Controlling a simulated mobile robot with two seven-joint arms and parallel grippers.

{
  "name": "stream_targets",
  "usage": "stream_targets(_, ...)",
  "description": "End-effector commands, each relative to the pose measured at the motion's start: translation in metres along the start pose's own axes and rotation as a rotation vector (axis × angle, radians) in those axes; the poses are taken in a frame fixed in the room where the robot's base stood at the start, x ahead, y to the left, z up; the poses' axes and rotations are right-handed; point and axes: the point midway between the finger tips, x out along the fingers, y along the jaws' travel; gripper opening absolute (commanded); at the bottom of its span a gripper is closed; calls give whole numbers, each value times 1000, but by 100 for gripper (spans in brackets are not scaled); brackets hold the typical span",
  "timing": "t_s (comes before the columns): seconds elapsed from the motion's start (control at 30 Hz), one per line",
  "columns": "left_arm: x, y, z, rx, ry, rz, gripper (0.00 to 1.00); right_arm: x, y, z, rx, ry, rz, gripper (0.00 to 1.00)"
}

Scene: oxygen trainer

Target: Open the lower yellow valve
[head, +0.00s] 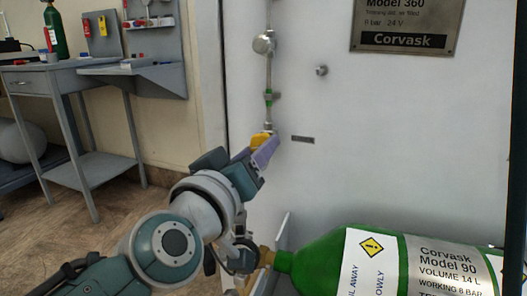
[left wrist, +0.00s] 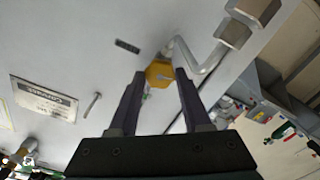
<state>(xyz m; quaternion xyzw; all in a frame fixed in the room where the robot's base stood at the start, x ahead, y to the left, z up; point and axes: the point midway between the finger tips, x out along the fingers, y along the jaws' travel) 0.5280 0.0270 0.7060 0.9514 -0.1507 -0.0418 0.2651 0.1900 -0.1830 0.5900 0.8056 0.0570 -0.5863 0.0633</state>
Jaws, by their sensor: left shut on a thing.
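The yellow valve (head: 260,139) sits low on the thin vertical pipe on the white panel. My left gripper (head: 266,148) is at it, with its purple-grey fingers against the panel side and partly covering it. In the left wrist view the yellow valve (left wrist: 159,72) lies between the two fingertips, and the left gripper (left wrist: 160,82) is shut on it. The valve's far side is hidden. No second yellow valve can be made out. My right gripper is in neither view.
A green cylinder (head: 318,264) lies below the gripper at the lower right, near my arm. A metal pipe (head: 268,75) with a round fitting runs up the panel (head: 350,165). A grey workbench (head: 60,75) with a pegboard stands at the left.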

Motion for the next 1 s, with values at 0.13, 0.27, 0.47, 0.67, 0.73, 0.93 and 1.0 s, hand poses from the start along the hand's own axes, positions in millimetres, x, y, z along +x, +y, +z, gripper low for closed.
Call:
stream_targets(0.13,0,0,0,-11,-1,0,0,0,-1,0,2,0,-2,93)
stream_targets(0.27,0,0,0,-11,-1,0,0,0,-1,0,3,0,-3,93)
stream_targets(0.47,0,0,0,-9,-1,0,53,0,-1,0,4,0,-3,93)
stream_targets(0.67,0,0,0,-9,-1,0,75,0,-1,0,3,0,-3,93)
stream_targets(0.73,0,0,0,-9,-1,0,78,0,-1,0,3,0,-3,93)
stream_targets(0.93,-1,0,0,-8,-1,0,78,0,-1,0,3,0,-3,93)
stream_targets(1.0,-4,0,-1,-8,-1,-1,78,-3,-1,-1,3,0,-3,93)
